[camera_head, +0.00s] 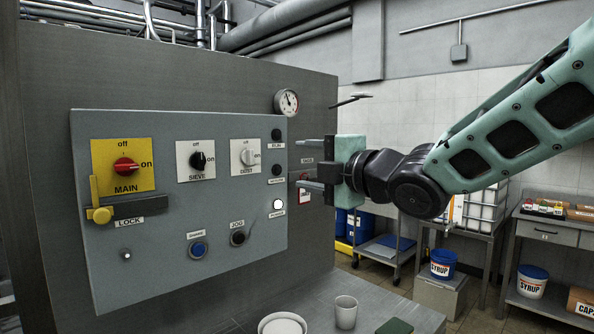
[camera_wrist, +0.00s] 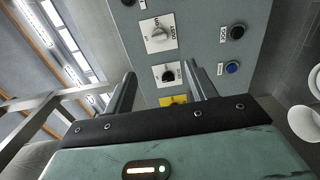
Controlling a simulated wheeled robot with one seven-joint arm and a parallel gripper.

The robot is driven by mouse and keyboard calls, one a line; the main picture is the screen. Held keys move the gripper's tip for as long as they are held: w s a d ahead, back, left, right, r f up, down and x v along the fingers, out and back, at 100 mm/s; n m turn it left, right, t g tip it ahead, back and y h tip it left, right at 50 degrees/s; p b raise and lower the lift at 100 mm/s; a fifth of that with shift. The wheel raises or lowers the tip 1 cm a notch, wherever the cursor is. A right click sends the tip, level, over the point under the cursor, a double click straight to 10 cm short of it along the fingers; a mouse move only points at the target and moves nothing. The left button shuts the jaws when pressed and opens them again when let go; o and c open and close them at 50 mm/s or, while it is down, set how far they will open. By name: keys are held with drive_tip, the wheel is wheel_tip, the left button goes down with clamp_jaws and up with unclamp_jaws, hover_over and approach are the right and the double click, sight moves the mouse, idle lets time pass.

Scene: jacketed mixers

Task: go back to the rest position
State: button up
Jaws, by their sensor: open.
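My gripper (camera_head: 312,164) is open and empty in the head view, in front of the right edge of the grey control panel (camera_head: 155,230). Its two fingers point left at the panel and are apart. In the wrist view my gripper (camera_wrist: 160,85) shows both fingers spread, with the panel beyond them. The panel carries a red MAIN switch (camera_head: 126,166) on a yellow plate, a black SIEVE switch (camera_head: 197,161) and a white DUST switch (camera_head: 247,157). A yellow LOCK lever (camera_head: 98,207) stands upright below MAIN. A white lamp (camera_head: 278,204) is lit.
A gauge (camera_head: 287,102) sits above the panel. A bowl (camera_head: 282,325) and a cup (camera_head: 345,312) stand on the surface below. Carts, shelves and a blue syrup bucket (camera_head: 443,264) are at the right. Pipes run overhead.

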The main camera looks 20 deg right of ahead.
drive_tip(key=s+a+f+m+g+h, duration=0.1)
drive_tip(key=s+a+f+m+g, duration=0.25)
drive_tip(key=f, duration=0.55)
drive_tip(key=s+a+f+m+g+h, duration=0.1)
drive_tip(key=s+a+f+m+g, duration=0.3)
drive_tip(key=f, duration=0.4)
drive_tip(key=s+a+f+m+g+h, duration=0.1)
drive_tip(key=s+a+f+m+g, duration=0.1)
drive_tip(key=s+f+g, duration=0.3)
drive_tip(key=s+a+f+m+g+h, duration=0.2)
drive_tip(key=s+f+m+g, duration=0.2)
drive_tip(key=s, duration=0.9)
wheel_tip(320, 180, down, 2)
drive_tip(key=shift+s+g, duration=0.35)
drive_tip(key=shift+m, duration=0.25)
